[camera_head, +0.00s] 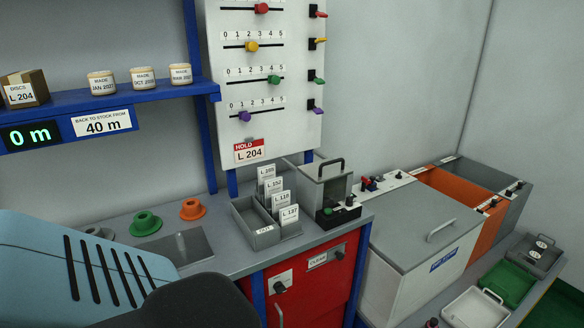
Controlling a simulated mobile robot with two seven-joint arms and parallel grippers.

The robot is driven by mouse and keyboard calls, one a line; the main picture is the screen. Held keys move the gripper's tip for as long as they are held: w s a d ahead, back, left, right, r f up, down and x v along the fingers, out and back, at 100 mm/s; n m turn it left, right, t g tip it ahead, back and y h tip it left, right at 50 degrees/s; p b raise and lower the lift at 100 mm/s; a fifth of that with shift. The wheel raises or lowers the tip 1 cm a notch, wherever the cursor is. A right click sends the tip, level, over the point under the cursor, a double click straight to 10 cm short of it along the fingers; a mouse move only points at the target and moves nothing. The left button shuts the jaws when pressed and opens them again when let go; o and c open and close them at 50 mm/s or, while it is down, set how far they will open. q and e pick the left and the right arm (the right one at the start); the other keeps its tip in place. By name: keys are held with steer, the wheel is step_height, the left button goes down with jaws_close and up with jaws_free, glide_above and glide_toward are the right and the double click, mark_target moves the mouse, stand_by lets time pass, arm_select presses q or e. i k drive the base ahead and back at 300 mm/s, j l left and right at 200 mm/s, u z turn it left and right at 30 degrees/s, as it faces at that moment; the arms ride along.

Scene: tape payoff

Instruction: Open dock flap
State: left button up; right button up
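A small grey box (314,190) with a black arched handle on top stands at the right end of the grey counter. It looks like the dock, but no label on it names it. A dark recess shows in its front, above a black base with a green knob (327,211). I cannot tell which panel is the flap or whether it is open. Part of my own arm, light blue with dark slots, fills the lower left and hides the counter's front there. Neither of my grippers is in view.
A card rack (250,224) stands left of the box, with green (145,222) and orange (191,209) spools further left. A white panel (215,100) with coloured sliders rises behind. A red cabinet (340,278) is below; a lidded bin (400,240) stands right.

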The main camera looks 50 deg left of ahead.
mark_target(325, 164)
steer(key=u, duration=1.3)
